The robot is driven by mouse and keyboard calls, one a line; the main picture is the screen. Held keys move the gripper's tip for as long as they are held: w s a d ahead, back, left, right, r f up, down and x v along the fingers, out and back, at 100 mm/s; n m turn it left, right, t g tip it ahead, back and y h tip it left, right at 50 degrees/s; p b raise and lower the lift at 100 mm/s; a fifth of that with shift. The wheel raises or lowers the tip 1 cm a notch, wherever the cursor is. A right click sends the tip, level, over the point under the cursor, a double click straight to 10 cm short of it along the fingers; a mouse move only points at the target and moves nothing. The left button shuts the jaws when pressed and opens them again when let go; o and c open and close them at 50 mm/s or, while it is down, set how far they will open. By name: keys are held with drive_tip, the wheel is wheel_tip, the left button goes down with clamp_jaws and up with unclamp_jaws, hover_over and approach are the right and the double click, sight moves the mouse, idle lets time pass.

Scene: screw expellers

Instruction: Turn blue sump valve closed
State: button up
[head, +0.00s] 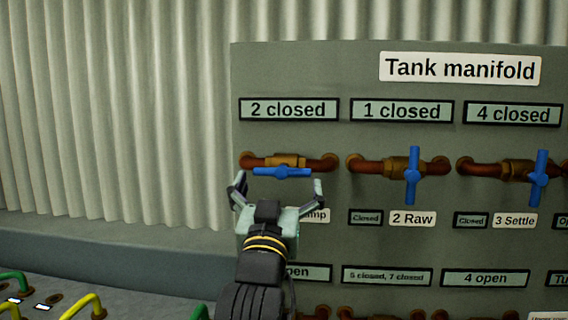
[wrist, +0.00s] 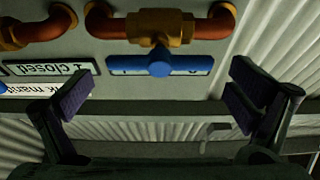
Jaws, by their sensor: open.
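The blue sump valve handle (head: 283,172) lies level, along its copper pipe and brass body, at the left of the tank manifold panel. Its label, ending in "mp" (head: 317,216), is partly hidden by my gripper, and its state tag is hidden. My gripper (head: 278,189) is open and empty, just below and in front of the handle, fingers spread left and right. In the upside-down wrist view the handle (wrist: 160,64) lies between and beyond the open fingers (wrist: 160,92), apart from them.
The "2 Raw" valve (head: 413,175) and "3 Settle" valve (head: 541,178) to the right have upright blue handles. A display above the sump valve reads "2 closed" (head: 289,110). Green and yellow pipe handles (head: 82,306) stand at lower left. The corrugated wall is clear at left.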

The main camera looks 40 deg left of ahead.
sight(281, 174)
drive_tip(key=p+x, duration=0.1)
drive_tip(key=x, duration=0.3)
drive_tip(key=shift+c, duration=0.4)
drive_tip(key=c, duration=0.8)
